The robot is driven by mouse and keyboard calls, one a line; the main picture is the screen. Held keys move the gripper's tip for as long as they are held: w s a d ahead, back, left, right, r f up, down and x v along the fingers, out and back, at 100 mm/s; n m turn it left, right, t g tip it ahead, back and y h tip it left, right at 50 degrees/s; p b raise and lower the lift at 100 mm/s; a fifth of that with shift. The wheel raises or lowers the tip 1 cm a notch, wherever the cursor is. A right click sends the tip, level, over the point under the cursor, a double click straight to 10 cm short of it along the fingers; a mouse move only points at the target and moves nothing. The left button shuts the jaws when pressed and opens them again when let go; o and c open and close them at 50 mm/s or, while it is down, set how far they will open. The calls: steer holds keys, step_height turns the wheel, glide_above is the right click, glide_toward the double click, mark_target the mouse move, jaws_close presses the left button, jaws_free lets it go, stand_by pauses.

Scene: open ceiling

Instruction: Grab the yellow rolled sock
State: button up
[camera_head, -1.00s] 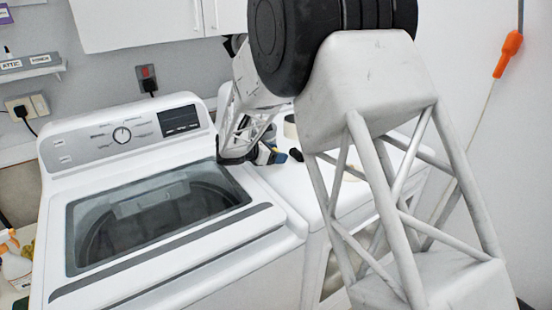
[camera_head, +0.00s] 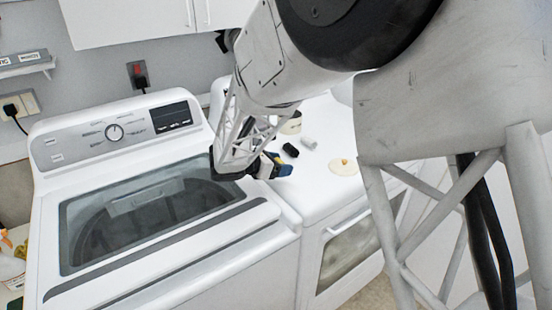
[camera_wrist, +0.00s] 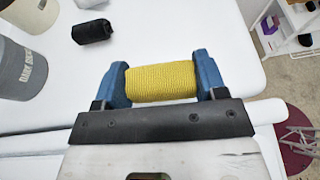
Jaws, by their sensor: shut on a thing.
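The yellow rolled sock (camera_wrist: 161,82) shows in the wrist view as a ribbed roll lying crosswise between the two blue fingers of my gripper (camera_wrist: 162,80). Both fingers touch its ends, and my gripper is shut on it. White machine top shows beyond the sock. In the head view my gripper (camera_head: 279,168) is above the seam between the two white machines, at the left edge of the right one. The sock cannot be made out in that view.
On the right machine's top (camera_head: 312,178) are a black roll (camera_head: 290,150), a pale grey roll (camera_head: 308,142), a cream container (camera_head: 291,123) and a pale round disc (camera_head: 343,167). A grey container (camera_wrist: 20,68) stands left in the wrist view. The left machine's lid (camera_head: 150,212) is shut.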

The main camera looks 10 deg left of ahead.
steer(key=shift+s+d+r, duration=0.1)
steer(key=shift+s+d, duration=0.15)
steer(key=shift+s, duration=0.4)
steer(key=shift+s+d+r, duration=0.1)
steer(key=shift+s+d, duration=0.15)
steer(key=shift+s, duration=0.35)
steer(key=shift+w, duration=0.15)
